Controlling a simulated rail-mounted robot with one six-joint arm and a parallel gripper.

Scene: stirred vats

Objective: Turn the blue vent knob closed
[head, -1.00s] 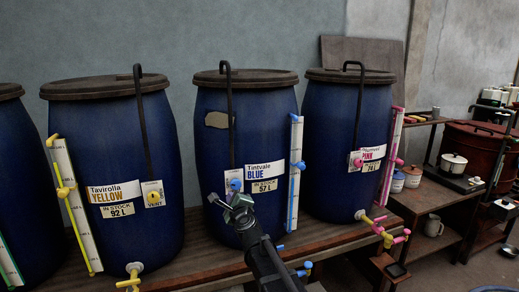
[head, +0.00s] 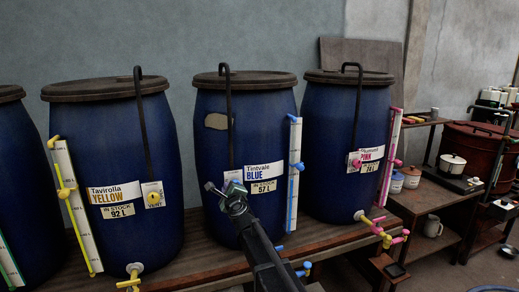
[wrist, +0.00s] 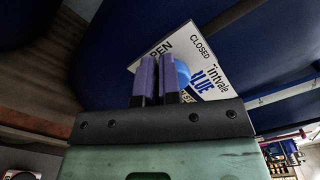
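The blue vent knob (wrist: 182,73) shows in the wrist view in front of a white label with the words OPEN and CLOSED, partly covered by my right finger. In the head view the knob is hidden behind my gripper (head: 226,190), and only the top of its white plate (head: 232,175) shows on the front of the Tintvale Blue vat (head: 248,135). In the wrist view my gripper's two purple fingers (wrist: 158,80) stand close together with a thin gap. The knob shows beside the right finger; I cannot tell whether they touch.
The yellow vat (head: 110,150) stands to the left and the pink vat (head: 345,125) to the right. A blue-marked gauge tube (head: 294,175) runs up the blue vat's right side. A dark pipe (head: 229,120) comes down above the knob plate. Taps stick out low by the bench.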

